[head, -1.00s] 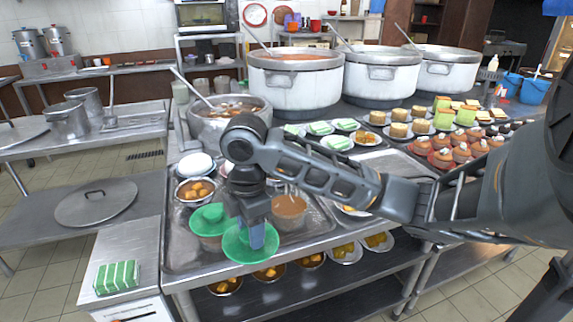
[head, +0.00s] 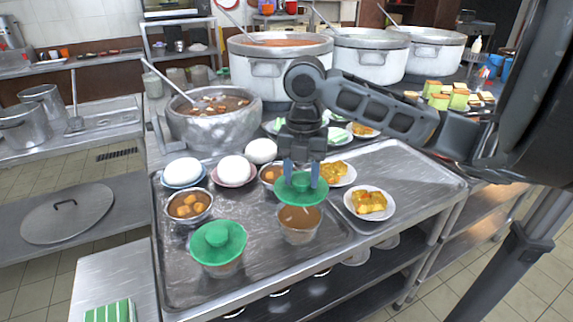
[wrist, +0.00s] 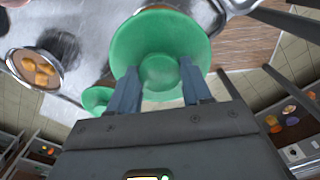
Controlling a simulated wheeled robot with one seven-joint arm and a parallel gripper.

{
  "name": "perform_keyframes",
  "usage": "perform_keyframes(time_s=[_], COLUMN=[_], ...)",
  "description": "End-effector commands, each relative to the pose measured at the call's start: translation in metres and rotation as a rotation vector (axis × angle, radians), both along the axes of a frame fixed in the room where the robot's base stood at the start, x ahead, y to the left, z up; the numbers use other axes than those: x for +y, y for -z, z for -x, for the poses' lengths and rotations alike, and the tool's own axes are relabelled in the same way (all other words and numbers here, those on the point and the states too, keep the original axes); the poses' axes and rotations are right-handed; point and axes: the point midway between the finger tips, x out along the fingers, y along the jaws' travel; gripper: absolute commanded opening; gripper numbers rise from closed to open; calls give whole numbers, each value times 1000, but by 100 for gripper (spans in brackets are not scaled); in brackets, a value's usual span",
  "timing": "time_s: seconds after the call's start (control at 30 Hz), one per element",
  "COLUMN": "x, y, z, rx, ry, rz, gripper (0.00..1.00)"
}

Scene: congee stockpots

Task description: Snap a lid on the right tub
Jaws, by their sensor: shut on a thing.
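The right tub (head: 299,234) is a clear cup of brown congee on the metal tray. My gripper (head: 301,180) is shut on a green lid (head: 301,191) by its raised middle. The held lid is over the tub, with brown congee showing below its near edge, so it looks slightly raised off the rim. In the wrist view the lid (wrist: 160,38) fills the space beyond the fingers and hides the tub. The left tub (head: 222,270) stands on the tray with another green lid (head: 218,238) on top.
Bowls with food (head: 189,206) and white rounded items (head: 235,170) stand behind the tubs on the tray (head: 335,236). Plates of yellow food (head: 369,203) lie to the right. A steel pot with a ladle (head: 218,122) and large stockpots (head: 280,75) stand behind. A green-striped stack (head: 110,312) is at front left.

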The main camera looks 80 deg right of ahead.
Motion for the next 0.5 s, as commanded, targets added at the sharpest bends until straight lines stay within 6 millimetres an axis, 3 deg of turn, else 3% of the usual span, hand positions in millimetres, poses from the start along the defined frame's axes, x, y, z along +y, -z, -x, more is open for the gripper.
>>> perform_keyframes(time_s=[0.27,0.5], x=[0,0], y=[9,28], z=[0,0], rx=[0,0], ry=[-1,0], rz=[0,0], gripper=[20,20])
